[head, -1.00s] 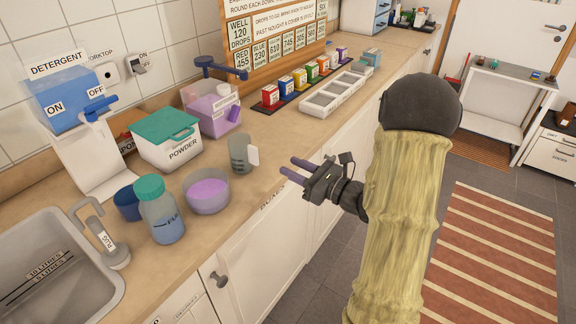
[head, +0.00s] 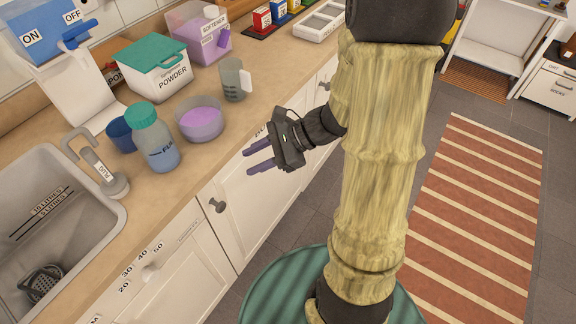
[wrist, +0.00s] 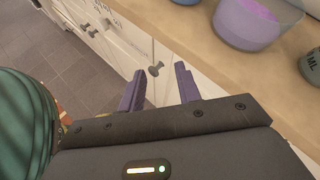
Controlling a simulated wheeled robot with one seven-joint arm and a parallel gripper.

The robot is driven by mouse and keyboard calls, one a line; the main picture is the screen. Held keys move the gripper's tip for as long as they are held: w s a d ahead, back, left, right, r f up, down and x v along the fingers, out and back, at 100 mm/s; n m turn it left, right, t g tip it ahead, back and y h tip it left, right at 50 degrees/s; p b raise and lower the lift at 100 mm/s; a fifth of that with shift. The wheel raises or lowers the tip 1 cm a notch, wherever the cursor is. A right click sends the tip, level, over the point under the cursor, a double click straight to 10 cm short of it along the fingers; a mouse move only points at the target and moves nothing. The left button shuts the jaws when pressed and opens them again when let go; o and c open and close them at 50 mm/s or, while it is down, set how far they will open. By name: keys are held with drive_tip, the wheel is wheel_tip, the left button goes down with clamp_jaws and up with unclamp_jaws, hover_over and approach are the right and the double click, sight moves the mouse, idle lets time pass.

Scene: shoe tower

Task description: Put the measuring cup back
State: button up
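The measuring cup (head: 234,80) is grey and see-through with dark marks and a white handle on its right. It stands upright on the counter, right of the bowl of purple liquid (head: 199,121). In the wrist view a part of the cup (wrist: 313,66) shows at the right edge. My gripper (head: 258,161) is off the counter's front edge, in front of the cabinet doors and apart from the cup. Its two purple fingers are spread with nothing between them, as the wrist view (wrist: 160,88) also shows.
A bottle with a green lid (head: 154,140), a blue cup (head: 123,133), the powder box (head: 159,72) and the softener dispenser (head: 199,36) stand around the cup and bowl. The sink (head: 60,215) is at the left. A cabinet knob (head: 217,205) sticks out below the counter.

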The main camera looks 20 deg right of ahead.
drive_tip(key=s+d+f+n+g+h, duration=0.2)
drive_tip(key=s+f+n+g+h, duration=0.1)
drive_tip(key=s+n+h, duration=0.5)
drive_tip(key=shift+w+d+r+n+t+h, duration=0.3)
drive_tip(key=shift+w+d+n+t+h, duration=0.25)
drive_tip(key=shift+n, duration=1.05)
drive_tip(key=shift+w+d+r+n+t+h, duration=0.25)
drive_tip(key=shift+w+d+n+t+h, duration=0.3)
drive_tip(key=shift+n, duration=1.05)
drive_tip(key=shift+w+d+r+n+t+h, duration=0.35)
drive_tip(key=shift+d+n+h, duration=0.35)
drive_tip(key=shift+n, duration=0.9)
drive_tip(key=shift+c, duration=0.2)
